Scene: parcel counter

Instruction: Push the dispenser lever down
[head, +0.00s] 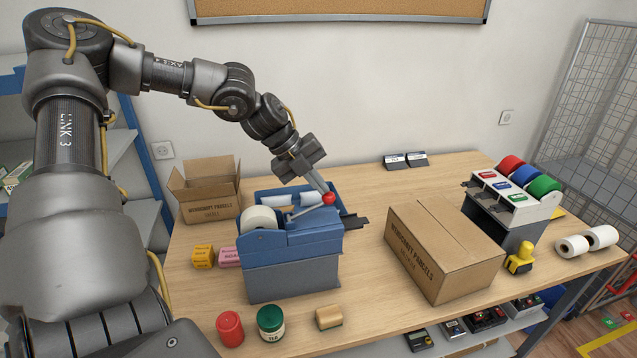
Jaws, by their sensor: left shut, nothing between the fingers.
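The blue tape dispenser (292,264) stands on the wooden counter, left of the large cardboard box. Its lever (308,210) is a thin metal rod ending in a red ball knob (329,198). The lever slants slightly up to the right above the dispenser's body. My left gripper (324,189) is shut and empty, pointing down from the upper left, with its fingertips right at the red knob. I cannot tell whether they touch it. A pale tape roll (260,220) sits at the dispenser's left end. My right gripper is not in view.
A closed cardboard box (440,255) stands right of the dispenser, and an open box (207,190) behind it at left. A red jar (230,328), a green jar (271,322) and a tan block (329,318) lie in front. A three-colour roll rack (510,200) stands at right.

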